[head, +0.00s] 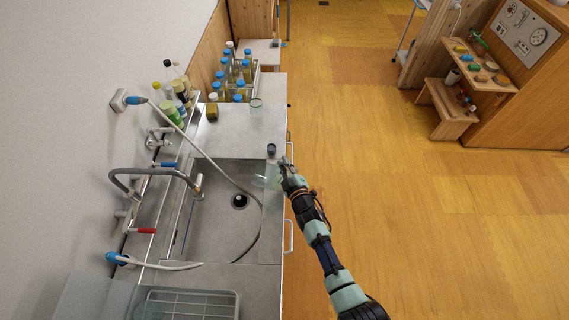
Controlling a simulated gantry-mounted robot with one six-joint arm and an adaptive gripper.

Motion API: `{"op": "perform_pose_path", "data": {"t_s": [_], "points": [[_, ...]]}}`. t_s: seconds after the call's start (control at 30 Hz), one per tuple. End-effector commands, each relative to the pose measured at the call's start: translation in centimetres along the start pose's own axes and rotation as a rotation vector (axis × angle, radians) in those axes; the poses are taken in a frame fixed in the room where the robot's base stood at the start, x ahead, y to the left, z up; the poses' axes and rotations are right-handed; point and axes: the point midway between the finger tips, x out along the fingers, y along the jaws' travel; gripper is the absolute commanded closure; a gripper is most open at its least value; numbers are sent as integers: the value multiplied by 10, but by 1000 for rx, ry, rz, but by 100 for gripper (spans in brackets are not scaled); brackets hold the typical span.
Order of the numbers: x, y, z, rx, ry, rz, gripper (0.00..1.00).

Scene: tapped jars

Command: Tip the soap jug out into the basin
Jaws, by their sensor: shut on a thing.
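A pale, see-through greenish vessel, which looks like the soap jug (270,178), is at the tip of my gripper (284,172). My gripper is shut on it from the right, and the fingers hide part of it. The jug is over the right rim of the basin, near its far right corner. It looks tilted to the left, but it is too small and clear to tell how far or whether liquid runs out.
A small dark jar (271,150) stands on the counter just beyond the jug. A clear glass (256,103) and several blue-capped bottles stand at the far end. A curved faucet (150,172) reaches over the basin's left side, and a grey hose (215,160) crosses it. A dish rack (190,304) is nearest.

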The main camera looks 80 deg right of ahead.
Motion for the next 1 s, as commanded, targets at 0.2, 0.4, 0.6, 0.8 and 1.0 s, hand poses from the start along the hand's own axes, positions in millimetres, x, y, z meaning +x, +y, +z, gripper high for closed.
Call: {"op": "perform_pose_path", "data": {"t_s": [0.2,0.4,0.6,0.8,1.0], "points": [[4,-16,12,-16,3,2,100],[3,-13,-9,-137,-17,1,100],[2,-9,-31,-268,-40,1,100],[2,-9,-33,-289,-47,0,100],[2,-9,-32,-287,-46,0,100]]}}
